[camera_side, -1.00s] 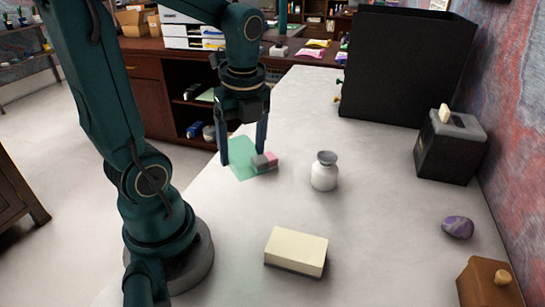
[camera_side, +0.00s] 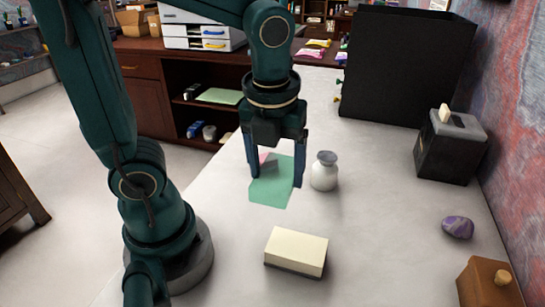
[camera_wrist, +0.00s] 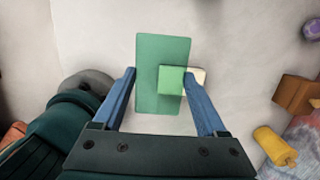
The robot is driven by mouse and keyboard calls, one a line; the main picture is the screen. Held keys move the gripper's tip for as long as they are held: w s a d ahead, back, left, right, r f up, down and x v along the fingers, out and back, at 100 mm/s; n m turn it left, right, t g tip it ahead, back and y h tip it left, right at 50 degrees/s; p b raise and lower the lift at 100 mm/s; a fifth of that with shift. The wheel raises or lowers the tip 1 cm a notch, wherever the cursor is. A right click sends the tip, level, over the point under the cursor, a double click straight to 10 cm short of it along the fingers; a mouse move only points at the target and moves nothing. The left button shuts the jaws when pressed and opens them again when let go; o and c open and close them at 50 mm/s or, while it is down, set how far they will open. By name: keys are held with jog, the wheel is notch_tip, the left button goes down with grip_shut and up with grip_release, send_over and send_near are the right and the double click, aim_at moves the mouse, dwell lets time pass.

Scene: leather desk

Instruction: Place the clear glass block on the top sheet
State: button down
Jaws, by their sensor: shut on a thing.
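The clear glass block is a flat, green-tinted, see-through slab (camera_side: 272,192), also large in the wrist view (camera_wrist: 152,98). My gripper (camera_side: 275,180) is shut on its two long sides, one finger at each. The slab hangs above the desk, left of the white vase. A cream block with a pale top (camera_side: 297,248), apparently the stack with the top sheet, lies on the desk nearer the side camera, in front of the slab. In the wrist view its right end (camera_wrist: 199,75) shows past the slab, and the rest shows through the glass.
A white vase (camera_side: 324,172) stands close to the right finger. A purple stone (camera_side: 458,227), a knobbed brown box (camera_side: 490,284) and a dark box (camera_side: 450,145) stand to the right. The desk around the cream block is clear.

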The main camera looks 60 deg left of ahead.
send_over(298, 244)
jog(key=f, duration=0.4)
jog(key=shift+s+d, duration=0.15)
jog(key=shift+s, duration=0.05)
jog(key=shift+f, duration=2.05)
jog(key=shift+f, duration=0.1)
grip_release()
